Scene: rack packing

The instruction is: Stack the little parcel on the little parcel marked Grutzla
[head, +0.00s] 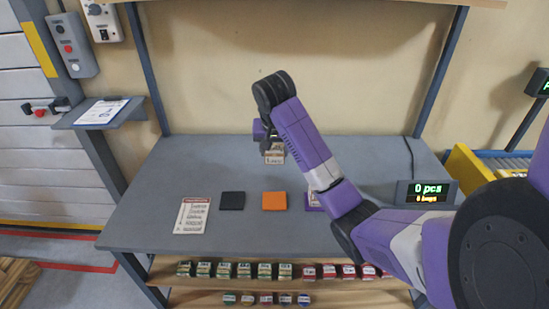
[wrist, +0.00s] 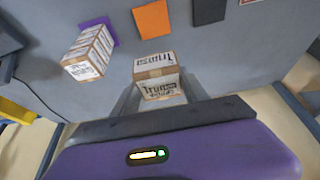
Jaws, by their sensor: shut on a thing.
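My gripper (head: 268,140) is shut on a little cardboard parcel (head: 275,157) with a white printed label, held above the grey workbench. In the wrist view the held parcel (wrist: 158,78) sits between the fingers; its label starts like "Trum", the rest is unclear. Another parcel or stack of parcels (wrist: 88,55) with white labels stands on the purple mat (wrist: 108,24), left of the held parcel in that view and apart from it. Its labels are too small to read, so I cannot tell if one says Grutzla. In the head view my arm mostly hides it.
An orange mat (head: 275,201) and a black mat (head: 232,201) lie empty on the workbench (head: 160,192). A printed list (head: 193,215) lies left of them. A counter display (head: 427,193) stands at the right. Rack posts flank the bench.

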